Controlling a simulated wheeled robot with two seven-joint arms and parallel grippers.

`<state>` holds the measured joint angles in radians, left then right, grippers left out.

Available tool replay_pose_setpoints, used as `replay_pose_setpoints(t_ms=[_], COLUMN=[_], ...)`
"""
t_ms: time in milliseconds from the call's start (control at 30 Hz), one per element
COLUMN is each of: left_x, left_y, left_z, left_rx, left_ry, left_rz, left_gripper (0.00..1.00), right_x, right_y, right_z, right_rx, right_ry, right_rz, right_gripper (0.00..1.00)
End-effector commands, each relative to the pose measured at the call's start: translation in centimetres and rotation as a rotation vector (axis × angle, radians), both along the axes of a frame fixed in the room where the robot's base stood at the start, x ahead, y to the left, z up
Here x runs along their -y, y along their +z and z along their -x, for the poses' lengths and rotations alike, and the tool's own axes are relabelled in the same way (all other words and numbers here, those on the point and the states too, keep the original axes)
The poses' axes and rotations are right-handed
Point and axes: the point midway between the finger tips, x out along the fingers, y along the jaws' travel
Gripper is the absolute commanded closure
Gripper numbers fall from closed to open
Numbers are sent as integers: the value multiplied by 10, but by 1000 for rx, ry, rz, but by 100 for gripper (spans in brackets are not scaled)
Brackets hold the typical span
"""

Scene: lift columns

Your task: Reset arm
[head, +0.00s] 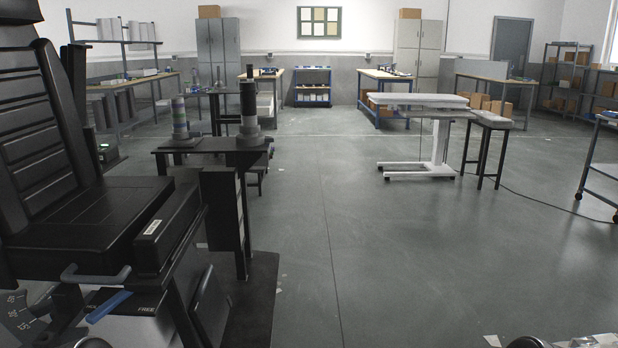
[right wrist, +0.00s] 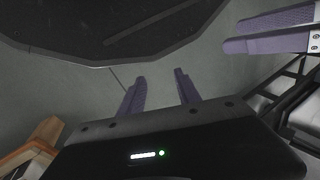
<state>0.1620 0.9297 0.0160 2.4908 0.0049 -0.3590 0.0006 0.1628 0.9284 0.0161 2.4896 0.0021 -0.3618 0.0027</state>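My right gripper (right wrist: 160,75) shows in the right wrist view. Its two purple fingers stand apart with only grey floor seen between them, so it is open and empty. Another pair of purple fingers (right wrist: 268,32) comes in from the upper right of that view. It looks like my left gripper; the fingers lie close together and partly overlap, so its opening is unclear. Neither gripper shows in the head view.
A large black padded seat (head: 80,215) fills the left of the head view. A white wheeled table (head: 418,102) and a small dark-legged table (head: 490,121) stand right of centre. A cable crosses the floor at right. The middle floor (head: 400,260) is clear.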

Motion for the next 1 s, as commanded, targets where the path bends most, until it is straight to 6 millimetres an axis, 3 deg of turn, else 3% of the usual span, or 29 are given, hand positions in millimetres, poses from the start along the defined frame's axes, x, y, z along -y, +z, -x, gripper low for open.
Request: replay_pose_setpoints(t_ms=[33, 167, 400, 500, 700, 1000], left_x=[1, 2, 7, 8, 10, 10], left_y=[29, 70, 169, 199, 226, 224], left_z=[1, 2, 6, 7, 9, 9], left_rx=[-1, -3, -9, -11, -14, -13], left_ry=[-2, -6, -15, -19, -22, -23], left_rz=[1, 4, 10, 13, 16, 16], left_gripper=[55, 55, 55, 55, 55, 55], right_x=[-1, -3, -7, -8, -10, -10], right_y=[29, 70, 169, 199, 225, 224], right_z=[1, 3, 7, 9, 11, 11], right_rx=[-2, -5, -12, -15, -18, -18], right_ry=[2, 7, 17, 21, 25, 25], right_rz=[-1, -4, -11, -13, -16, -16], right_gripper=[60, 60, 60, 60, 60, 60])
